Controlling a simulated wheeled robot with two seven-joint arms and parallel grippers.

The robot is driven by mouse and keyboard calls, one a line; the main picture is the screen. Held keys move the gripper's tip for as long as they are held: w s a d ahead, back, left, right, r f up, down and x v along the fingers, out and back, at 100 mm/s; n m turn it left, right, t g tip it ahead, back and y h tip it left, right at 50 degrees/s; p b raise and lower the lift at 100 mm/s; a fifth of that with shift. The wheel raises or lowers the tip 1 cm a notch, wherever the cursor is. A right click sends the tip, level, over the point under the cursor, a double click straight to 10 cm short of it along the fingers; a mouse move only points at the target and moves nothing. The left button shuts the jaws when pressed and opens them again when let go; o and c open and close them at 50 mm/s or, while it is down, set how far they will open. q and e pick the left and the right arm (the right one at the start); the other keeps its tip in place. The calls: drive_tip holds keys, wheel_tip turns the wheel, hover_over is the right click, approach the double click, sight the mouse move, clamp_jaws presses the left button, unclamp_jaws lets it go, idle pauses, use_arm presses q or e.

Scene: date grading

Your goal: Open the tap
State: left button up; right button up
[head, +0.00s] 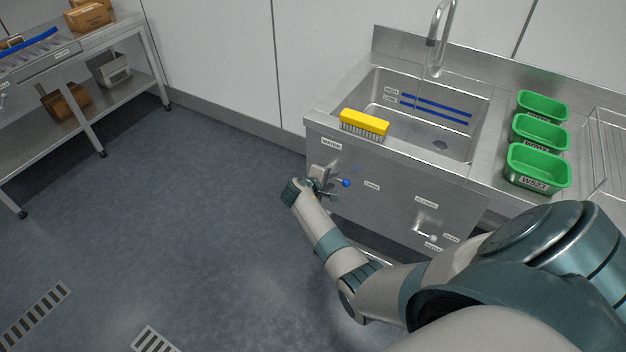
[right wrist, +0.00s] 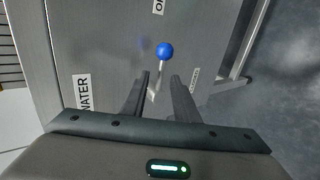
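The tap lever has a blue ball knob (head: 346,183) and sits on the steel front panel of the sink, below the WATER label (head: 331,144). In the right wrist view the knob (right wrist: 165,50) tops a thin pale stem. My right gripper (right wrist: 160,78) is open, with its two dark fingers either side of the stem and the knob just beyond the fingertips. I cannot tell whether a finger touches the stem. The spout (head: 433,42) hangs over the basin; a faint line below it is too thin to identify. My left gripper is out of view.
A yellow brush (head: 364,123) lies on the basin's front rim. Green tubs (head: 538,166) stand on the right of the counter beside a wire rack (head: 606,145). A second lever (head: 425,233) sits lower right on the panel. The floor at left is clear.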

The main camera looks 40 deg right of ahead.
drive_tip(key=b+v, duration=0.1)
drive_tip(key=v, duration=1.4)
drive_tip(key=shift+b, duration=0.3)
drive_tip(key=shift+a, duration=0.15)
drive_tip(key=s+a+f+n+y, duration=0.1)
drive_tip(key=a+f+y, duration=0.15)
drive_tip(key=f, duration=0.55)
drive_tip(key=s+a+f+n+y, duration=0.1)
drive_tip(key=s+a+f, duration=0.15)
drive_tip(key=f, duration=0.55)
drive_tip(key=s+a+f+y, duration=0.2)
drive_tip(key=s+a+f, duration=0.2)
drive_tip(key=s+f, duration=0.45)
drive_tip(key=s+a+f+y, duration=0.25)
drive_tip(key=s+f, duration=0.25)
drive_tip(key=f, duration=0.6)
drive_tip(key=s+a+f+m+g, duration=0.1)
drive_tip(key=s+f, duration=0.4)
drive_tip(key=s, duration=0.7)
drive_tip(key=s+a+f+m+g+y, duration=0.1)
drive_tip(key=s+f, duration=0.4)
drive_tip(key=s, duration=0.7)
drive_tip(key=s+a+f+m+g+y, duration=0.1)
drive_tip(key=s+f, duration=0.4)
drive_tip(key=s, duration=0.7)
drive_tip(key=shift+s+a+m, duration=0.3)
drive_tip(key=shift+m, duration=0.3)
drive_tip(key=shift+s+f, duration=0.1)
